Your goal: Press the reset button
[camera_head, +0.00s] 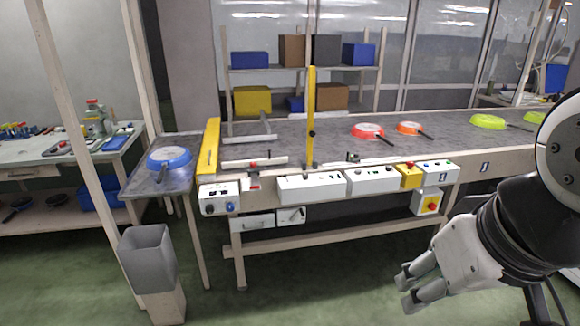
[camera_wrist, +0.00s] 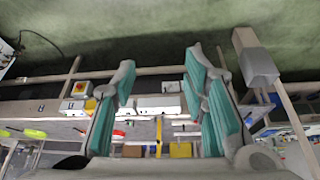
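Several button boxes line the front edge of the conveyor; their labels are too small to read, so I cannot tell which button is the reset button. A white box (camera_head: 438,171) at the right has small blue and green buttons. A yellow box (camera_head: 410,177) with a red button is beside it. Below hangs a white box with a red button on yellow (camera_head: 432,204), also in the wrist view (camera_wrist: 79,89). A white box (camera_head: 219,199) at the left end has black and blue knobs. My gripper (camera_head: 406,288) is open and empty, in front of the conveyor, touching nothing; its fingers fill the wrist view (camera_wrist: 160,75).
Red (camera_head: 368,132), orange (camera_head: 409,128) and green pans lie on the conveyor belt (camera_head: 460,138). A blue pan (camera_head: 169,157) is on the left side table. A grey bin (camera_head: 148,257) stands at the front left. The green floor before the conveyor is clear.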

